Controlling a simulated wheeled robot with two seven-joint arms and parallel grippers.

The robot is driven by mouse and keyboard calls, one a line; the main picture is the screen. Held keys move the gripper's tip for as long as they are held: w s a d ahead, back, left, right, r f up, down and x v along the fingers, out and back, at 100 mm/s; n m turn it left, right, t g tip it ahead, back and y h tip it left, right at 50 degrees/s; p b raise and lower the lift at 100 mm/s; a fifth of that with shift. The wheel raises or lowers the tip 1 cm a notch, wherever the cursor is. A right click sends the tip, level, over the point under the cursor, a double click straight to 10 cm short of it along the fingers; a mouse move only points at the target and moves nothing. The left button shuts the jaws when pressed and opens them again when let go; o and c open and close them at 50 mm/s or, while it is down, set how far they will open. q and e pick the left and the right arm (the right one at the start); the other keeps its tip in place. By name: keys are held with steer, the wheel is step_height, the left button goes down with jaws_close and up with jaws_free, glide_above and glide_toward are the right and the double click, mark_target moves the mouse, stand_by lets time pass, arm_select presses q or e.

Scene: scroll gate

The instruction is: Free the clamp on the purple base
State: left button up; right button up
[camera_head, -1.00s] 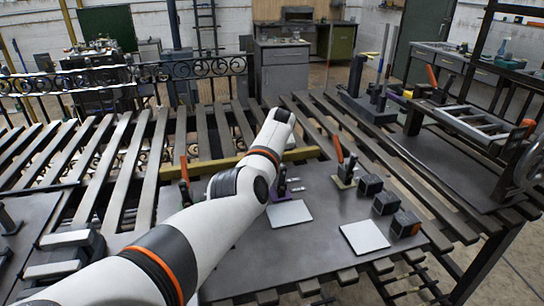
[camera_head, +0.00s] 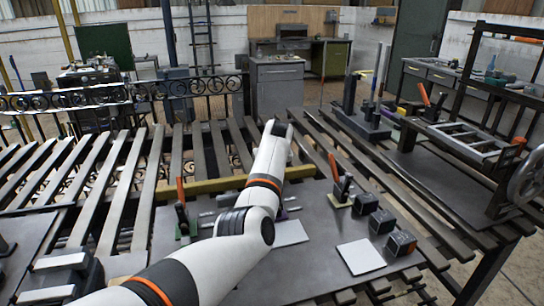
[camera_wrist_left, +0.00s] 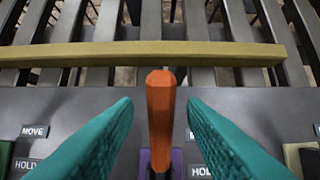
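The clamp on the purple base (camera_wrist_left: 177,158) shows in the left wrist view, its orange handle (camera_wrist_left: 160,105) pointing up the picture. My left gripper (camera_wrist_left: 160,112) is open, with one teal finger on each side of the handle and a visible gap on both sides. My right gripper is in neither view.
A clamp on a green base (camera_head: 186,221) stands left, another on a yellow-green base (camera_head: 340,192) right. A yellow bar (camera_wrist_left: 140,52) runs behind the clamps. Several dark blocks (camera_head: 382,221) and two pale plates (camera_head: 361,257) are on the right. MOVE and HOLD labels (camera_wrist_left: 34,131) mark the plate.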

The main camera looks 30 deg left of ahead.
arm_select(q)
steer(key=v, duration=0.7)
steer(key=shift+d+r, duration=0.15)
steer(key=shift+r, duration=0.1)
steer(key=shift+s, duration=0.15)
